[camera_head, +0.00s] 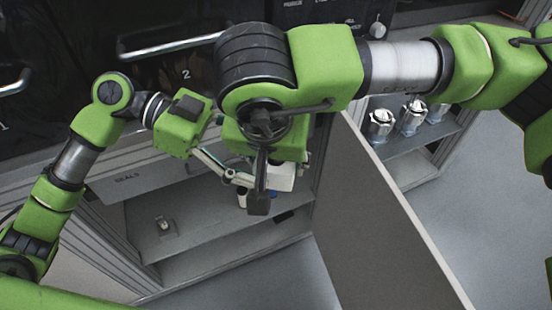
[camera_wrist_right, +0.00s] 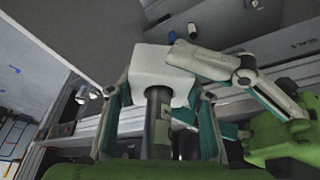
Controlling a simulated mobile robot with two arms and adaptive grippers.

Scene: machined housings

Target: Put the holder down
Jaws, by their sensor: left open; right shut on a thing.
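The holder (camera_wrist_right: 160,68) appears to be the white block with a dark stem in the right wrist view. The teal-padded fingers of my right gripper (camera_wrist_right: 158,118) are shut on it, one on each side. My left gripper (camera_head: 232,172) is open and reaches in from the left, very close to the holder. Its pale fingers (camera_wrist_right: 215,68) also show beside the block in the right wrist view. I cannot tell whether they touch it.
Below stands a grey cabinet with a shelf (camera_head: 215,232) under a panel marked SEALS (camera_head: 130,178). A small metal part (camera_head: 164,224) is on the shelf. A grey upright panel (camera_head: 375,220) divides it from the right side, where several machined housings (camera_head: 412,116) stand.

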